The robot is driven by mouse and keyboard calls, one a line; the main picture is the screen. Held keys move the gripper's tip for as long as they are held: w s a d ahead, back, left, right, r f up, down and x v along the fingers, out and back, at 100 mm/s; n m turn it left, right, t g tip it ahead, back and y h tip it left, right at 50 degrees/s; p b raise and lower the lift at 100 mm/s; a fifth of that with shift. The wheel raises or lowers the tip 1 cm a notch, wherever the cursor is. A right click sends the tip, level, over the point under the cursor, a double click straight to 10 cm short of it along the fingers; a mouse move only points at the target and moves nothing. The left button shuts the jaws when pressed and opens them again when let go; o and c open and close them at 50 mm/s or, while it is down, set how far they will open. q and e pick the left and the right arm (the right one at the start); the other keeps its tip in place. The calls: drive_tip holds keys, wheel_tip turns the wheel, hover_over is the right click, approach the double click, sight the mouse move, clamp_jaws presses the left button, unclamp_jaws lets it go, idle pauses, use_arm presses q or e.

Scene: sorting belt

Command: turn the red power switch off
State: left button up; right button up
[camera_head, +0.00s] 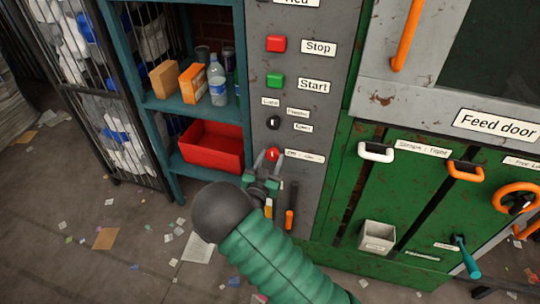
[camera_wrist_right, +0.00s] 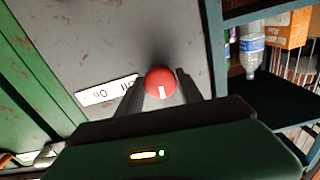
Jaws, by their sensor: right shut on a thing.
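The red power switch (camera_head: 272,155) is a round red knob low on the grey control panel, beside a small white label (camera_head: 304,156). In the right wrist view the red knob (camera_wrist_right: 160,83) has a white mark pointing toward the bottom of the picture, and its label (camera_wrist_right: 106,90) lies to the left. My right gripper (camera_head: 265,160) is at the panel with its fingers on both sides of the knob, shut on it. It also shows in the right wrist view (camera_wrist_right: 158,90). My left gripper is in neither view.
Above the switch are a black selector knob (camera_head: 273,122), a green Start button (camera_head: 275,81) and a red Stop button (camera_head: 276,44). Left stands a teal shelf (camera_head: 190,107) with a red bin (camera_head: 212,146). Right is a green machine front with handles. Litter lies on the floor.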

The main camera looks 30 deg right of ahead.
drive_tip(key=shift+w+d+r+n, duration=0.1)
drive_tip(key=shift+r+n, duration=0.2)
drive_tip(key=shift+n, duration=0.2)
drive_tip(key=o, duration=1.3)
drive_tip(key=shift+f, duration=0.1)
drive_tip(key=shift+o, duration=0.4)
drive_tip(key=shift+f, duration=0.1)
drive_tip(key=shift+f, duration=0.1)
